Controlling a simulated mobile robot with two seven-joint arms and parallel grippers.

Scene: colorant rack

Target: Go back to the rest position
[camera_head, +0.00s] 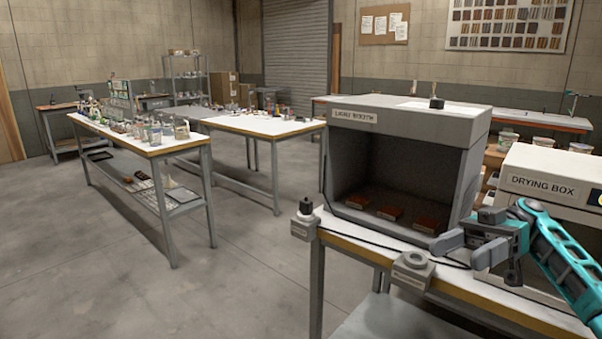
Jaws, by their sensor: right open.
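My right gripper (460,250) comes in from the right on a teal arm. It is open and empty, in front of the light booth and beside the drying box. Its fingers point left, over the near bench top. My left gripper is not in this view.
The grey light booth (400,125) holds several reddish-brown blocks. The white drying box (548,180) is to its right. A small grey device (411,268) sits at the bench's front edge (370,258). Cluttered tables (150,150) stand at left; the floor (110,270) between is clear.

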